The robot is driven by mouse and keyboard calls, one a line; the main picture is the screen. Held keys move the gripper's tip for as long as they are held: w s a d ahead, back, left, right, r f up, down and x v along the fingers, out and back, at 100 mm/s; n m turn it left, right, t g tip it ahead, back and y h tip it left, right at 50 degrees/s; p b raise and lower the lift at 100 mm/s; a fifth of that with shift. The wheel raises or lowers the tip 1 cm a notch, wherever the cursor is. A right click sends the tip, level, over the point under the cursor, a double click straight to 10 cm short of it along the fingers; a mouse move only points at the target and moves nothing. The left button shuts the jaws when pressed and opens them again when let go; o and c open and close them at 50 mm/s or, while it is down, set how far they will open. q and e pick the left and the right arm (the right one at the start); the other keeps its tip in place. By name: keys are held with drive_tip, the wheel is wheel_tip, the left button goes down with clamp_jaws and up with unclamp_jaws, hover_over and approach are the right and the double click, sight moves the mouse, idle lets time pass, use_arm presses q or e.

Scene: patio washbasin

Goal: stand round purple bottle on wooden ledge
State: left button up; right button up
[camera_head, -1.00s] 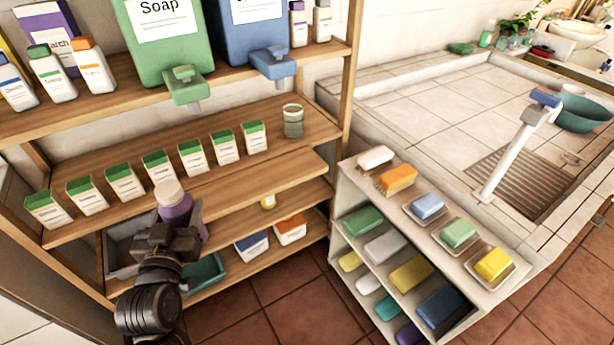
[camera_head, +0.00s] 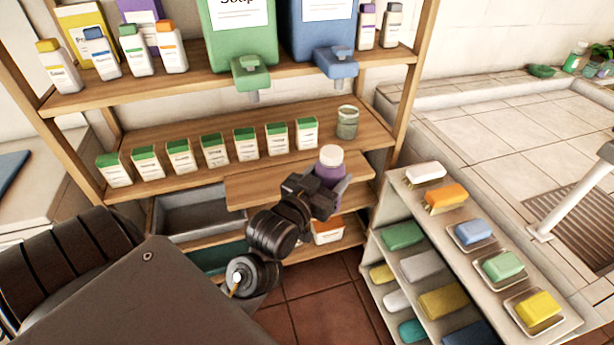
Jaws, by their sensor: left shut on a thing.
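The round purple bottle (camera_head: 329,168) with a whitish cap is upright in my left gripper (camera_head: 333,188), which is shut on it. The gripper's fingers and wrist hide its lower part. The wooden ledge (camera_head: 255,190) is a short board jutting out below the shelf with the row of small boxes. The bottle shows in front of the right part of this ledge. I cannot tell whether its base touches the wood. The left and middle parts of the ledge are bare. My right gripper is not in view.
Several green-topped boxes (camera_head: 213,149) and a glass jar (camera_head: 347,122) stand on the shelf above. Green (camera_head: 240,40) and blue (camera_head: 325,30) soap dispensers hang over it. A grey bin (camera_head: 200,213) is at the left. A white rack (camera_head: 400,205) with sponges and soaps stands close at the right.

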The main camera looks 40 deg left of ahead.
use_arm(q)
drive_tip(key=a+r+n+y, duration=0.2)
drive_tip(key=a+r, duration=0.2)
drive_tip(key=a, duration=0.6)
drive_tip(key=w+a+f, duration=0.8)
drive_tip(key=w+f, duration=0.3)
drive_tip(key=f, duration=0.1)
drive_tip(key=shift+w+f+p, duration=0.25)
drive_tip(key=shift+w+p, duration=0.1)
drive_tip(key=shift+p, duration=0.05)
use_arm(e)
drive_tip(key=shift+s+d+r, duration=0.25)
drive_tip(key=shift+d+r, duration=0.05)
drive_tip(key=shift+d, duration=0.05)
use_arm(q)
drive_tip(key=shift+f, duration=0.1)
drive_tip(key=o, duration=1.3)
